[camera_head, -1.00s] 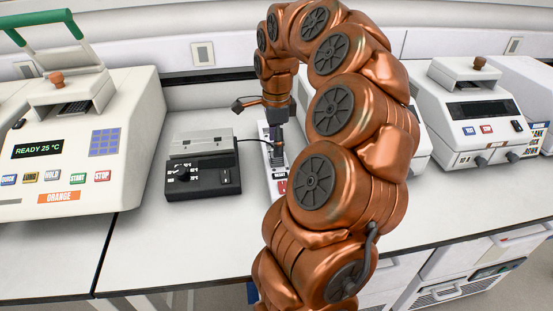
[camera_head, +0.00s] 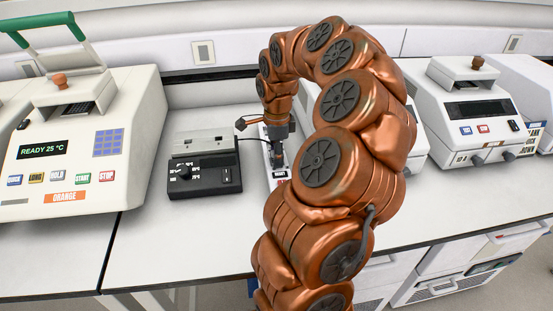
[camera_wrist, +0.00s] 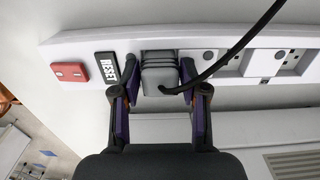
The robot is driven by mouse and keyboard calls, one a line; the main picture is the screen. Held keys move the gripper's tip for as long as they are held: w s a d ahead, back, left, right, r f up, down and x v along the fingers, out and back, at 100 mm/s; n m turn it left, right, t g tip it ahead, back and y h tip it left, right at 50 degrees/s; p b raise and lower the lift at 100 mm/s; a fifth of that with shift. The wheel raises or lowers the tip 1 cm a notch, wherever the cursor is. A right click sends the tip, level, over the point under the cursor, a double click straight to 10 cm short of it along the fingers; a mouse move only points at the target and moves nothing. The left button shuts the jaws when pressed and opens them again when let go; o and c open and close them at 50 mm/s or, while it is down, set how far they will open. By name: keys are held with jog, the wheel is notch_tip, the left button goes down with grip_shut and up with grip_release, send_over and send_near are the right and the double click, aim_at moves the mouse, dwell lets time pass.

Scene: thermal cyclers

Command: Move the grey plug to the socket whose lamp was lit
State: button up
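The grey plug (camera_wrist: 160,77) sits on the white socket strip (camera_wrist: 225,39) in the wrist view, beside the black RESET label. Its black cable (camera_wrist: 228,52) curves up to the right. My gripper (camera_wrist: 160,80) has one finger on each side of the plug. The fingers are apart and look open; firm contact is not clear. Two sockets to the right, a nearer one (camera_wrist: 228,62) and a farther one (camera_wrist: 290,62), are empty, and no lit lamp shows. In the head view my gripper (camera_head: 278,160) is low over the strip and hides the plug.
A red switch (camera_wrist: 69,72) and the RESET button (camera_wrist: 106,68) lie left of the plug. A black control box (camera_head: 205,180) stands left of the strip. A large cycler (camera_head: 90,150) reads READY 25 °C; another cycler (camera_head: 470,115) stands right. Bare bench (camera_head: 190,235) lies in front.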

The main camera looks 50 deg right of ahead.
grip_shut()
